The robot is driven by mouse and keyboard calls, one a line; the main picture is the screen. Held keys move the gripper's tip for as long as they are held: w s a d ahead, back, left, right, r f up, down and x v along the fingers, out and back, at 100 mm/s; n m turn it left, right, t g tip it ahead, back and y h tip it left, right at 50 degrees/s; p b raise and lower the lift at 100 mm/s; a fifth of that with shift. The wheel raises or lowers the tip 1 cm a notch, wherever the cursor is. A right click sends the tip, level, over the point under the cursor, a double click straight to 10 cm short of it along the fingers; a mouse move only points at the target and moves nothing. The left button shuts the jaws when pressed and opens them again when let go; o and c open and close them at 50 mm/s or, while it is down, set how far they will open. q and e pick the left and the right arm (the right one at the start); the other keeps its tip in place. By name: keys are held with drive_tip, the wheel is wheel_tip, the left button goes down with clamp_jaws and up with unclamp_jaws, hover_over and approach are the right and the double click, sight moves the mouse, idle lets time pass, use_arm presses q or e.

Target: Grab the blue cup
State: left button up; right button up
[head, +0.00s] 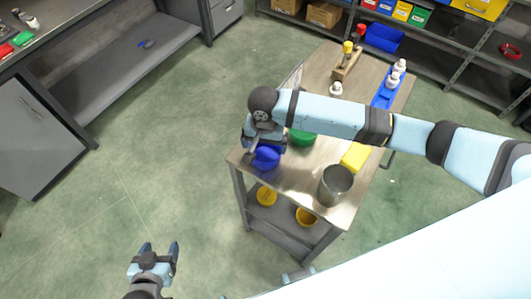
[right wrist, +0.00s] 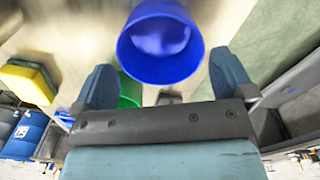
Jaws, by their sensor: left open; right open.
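The blue cup (head: 266,158) stands near the left corner of the metal-topped table (head: 298,188). My right gripper (head: 252,155) is at the cup, and the arm above hides part of that spot. In the right wrist view the cup (right wrist: 160,42) shows its open rim between and just beyond the two fingers of my right gripper (right wrist: 165,88). The fingers are apart, and I cannot tell whether they touch the cup. My left gripper (head: 158,252) is open and empty, low at the lower left, away from the table.
A green object (head: 302,137) is behind the cup, partly hidden by my arm. A metal pot (head: 335,185) and a yellow block (head: 355,156) stand to the right. A blue tray (head: 386,92) with white bottles is farther back. Yellow containers (head: 306,216) sit on the lower shelf.

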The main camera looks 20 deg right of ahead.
sight(266, 157)
drive_tip(key=shift+w+d+f+p, duration=0.1)
drive_tip(key=shift+w+f+p, duration=0.1)
drive_tip(key=shift+f, duration=1.35)
drive_tip(key=shift+w+d+f+p, duration=0.1)
drive_tip(key=shift+f+p, duration=0.05)
drive_tip(key=shift+f, duration=1.35)
drive_tip(key=c, duration=0.6)
drive_tip(key=shift+o, duration=0.2)
drive_tip(key=shift+r, duration=0.1)
